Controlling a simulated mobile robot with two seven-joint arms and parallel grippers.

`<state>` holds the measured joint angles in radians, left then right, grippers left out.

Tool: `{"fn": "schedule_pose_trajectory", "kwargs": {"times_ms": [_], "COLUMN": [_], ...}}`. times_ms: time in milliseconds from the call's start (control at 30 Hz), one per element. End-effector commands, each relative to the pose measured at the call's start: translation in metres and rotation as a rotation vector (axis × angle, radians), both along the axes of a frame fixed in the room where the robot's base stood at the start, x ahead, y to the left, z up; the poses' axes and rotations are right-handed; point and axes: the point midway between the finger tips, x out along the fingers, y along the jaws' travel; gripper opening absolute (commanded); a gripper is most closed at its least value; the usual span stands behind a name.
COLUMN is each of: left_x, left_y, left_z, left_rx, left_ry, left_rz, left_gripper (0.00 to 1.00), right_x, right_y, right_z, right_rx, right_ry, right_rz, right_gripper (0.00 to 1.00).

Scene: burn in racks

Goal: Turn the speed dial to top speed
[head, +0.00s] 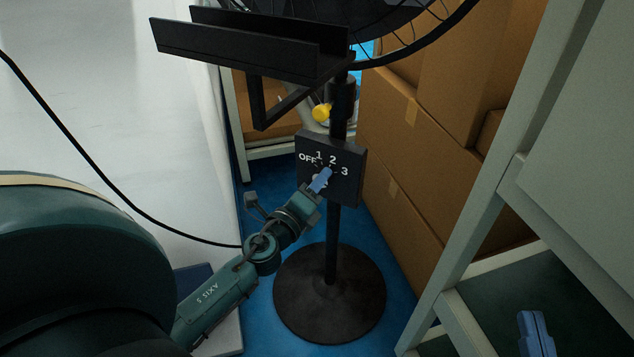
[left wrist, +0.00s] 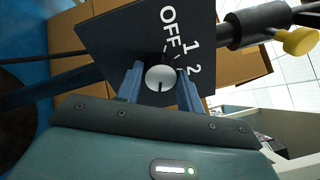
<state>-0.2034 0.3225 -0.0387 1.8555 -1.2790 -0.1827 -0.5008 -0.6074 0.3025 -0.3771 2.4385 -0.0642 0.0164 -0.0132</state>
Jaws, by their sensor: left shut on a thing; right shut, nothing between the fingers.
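The speed dial is a pale round knob (left wrist: 160,78) with a dark line on its face, on a black control box (head: 345,185) marked OFF, 1, 2, 3. The box is on the fan's black pole. My left gripper (head: 319,181) is at the box and hides most of the dial in the head view. In the left wrist view its blue fingers are shut on the dial, one on each side. OFF, 1 and 2 show there; 3 is hidden. I cannot tell which number the dial points to. My right gripper (head: 537,335) is shut and empty at the lower right.
The fan's round black base (head: 330,300) stands on the blue floor. A black tray (head: 240,48) and a yellow knob (head: 321,112) are above the box. Cardboard boxes (head: 420,140) stand behind to the right, and a pale rack frame (head: 475,240) is nearer on the right.

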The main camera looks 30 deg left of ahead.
Motion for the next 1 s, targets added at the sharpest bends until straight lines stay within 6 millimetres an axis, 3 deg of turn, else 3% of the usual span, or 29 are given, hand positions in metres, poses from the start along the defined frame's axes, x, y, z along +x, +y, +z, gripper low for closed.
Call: {"fn": "schedule_pose_trajectory", "kwargs": {"times_ms": [400,933,967,1000], "left_x": [0.0,0.0,0.0,0.0], "left_y": [-0.0003,-0.0003,-0.0003,-0.0003], "left_z": [0.0004,0.0002,0.0002,0.0002], "left_rx": [0.173,0.194,0.194,0.193], "left_ry": [0.013,0.015,0.015,0.015], "left_rz": [-0.002,-0.002,-0.002,-0.002], "left_gripper": [0.14,0.14,0.4,0.43], "right_x": [0.0005,0.0003,0.0002,0.0001], "right_y": [-0.0009,-0.0014,-0.0015,-0.0015], "right_z": [-0.0051,-0.0022,-0.0019,-0.0017], "right_rx": [-0.009,-0.007,-0.007,-0.006], "right_ry": [0.014,0.007,0.007,0.006], "right_rz": [-0.009,-0.01,-0.01,-0.01], "right_gripper": [0.0,0.0,0.0,0.0]}}
